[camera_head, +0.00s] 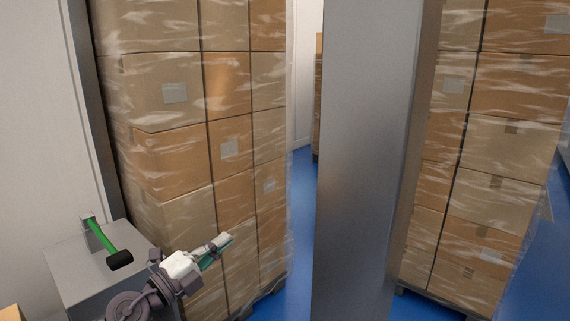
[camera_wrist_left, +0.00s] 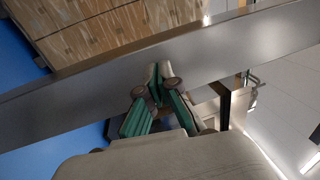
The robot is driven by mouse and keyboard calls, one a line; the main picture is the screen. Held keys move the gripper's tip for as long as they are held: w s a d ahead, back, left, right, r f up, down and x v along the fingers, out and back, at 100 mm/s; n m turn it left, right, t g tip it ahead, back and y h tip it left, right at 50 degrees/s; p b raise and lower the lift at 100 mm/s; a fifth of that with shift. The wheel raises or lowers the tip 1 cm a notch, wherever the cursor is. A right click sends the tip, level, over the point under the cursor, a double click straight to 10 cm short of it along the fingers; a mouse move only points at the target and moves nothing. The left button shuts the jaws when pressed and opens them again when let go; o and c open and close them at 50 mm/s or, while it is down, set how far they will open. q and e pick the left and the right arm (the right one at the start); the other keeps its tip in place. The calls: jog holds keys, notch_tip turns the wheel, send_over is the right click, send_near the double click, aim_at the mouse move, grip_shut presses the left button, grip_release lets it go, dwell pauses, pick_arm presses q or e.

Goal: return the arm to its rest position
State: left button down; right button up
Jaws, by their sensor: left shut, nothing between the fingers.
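My left gripper (camera_head: 219,246) shows at the lower middle-left of the head view, in front of the wrapped boxes. Its fingers, with green pads, are shut and hold nothing. It also shows in the left wrist view (camera_wrist_left: 157,80), with the fingertips together. The gripper points toward a grey metal post (camera_head: 365,150), which crosses the left wrist view behind the fingertips. My right gripper is in neither view.
A tall wrapped stack of boxes (camera_head: 180,95) stands behind my left gripper. Another wrapped stack (camera_head: 500,140) stands right of the post. Blue floor (camera_head: 300,215) shows between stack and post.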

pick_arm(q)
jog(key=s+a+f+n+g+y, duration=0.1)
jog(key=s+a+f+n+y, duration=0.55)
jog(key=f+n+y, duration=0.35)
jog(key=s+a+f+n+y, duration=0.5)
jog(key=s+f+n+y, duration=0.15)
jog(key=n, duration=0.65)
jog(key=s+d+f+g+h, duration=0.15)
jog(key=s+f+g, duration=0.25)
jog(key=s, duration=0.4)
jog(key=s+d+f+n+g+h, duration=0.1)
jog(key=s+d+f+g, duration=0.2)
jog(key=s, duration=0.5)
jog(key=s+f+g+h, duration=0.1)
jog(key=s+f+g, duration=0.3)
jog(key=s+f, duration=0.3)
notch_tip(320, 180, down, 23)
jog(key=s+a+f+g, duration=0.2)
jog(key=s+f, duration=1.6)
jog(key=shift+s+a, duration=0.2)
jog(key=shift+a, duration=0.2)
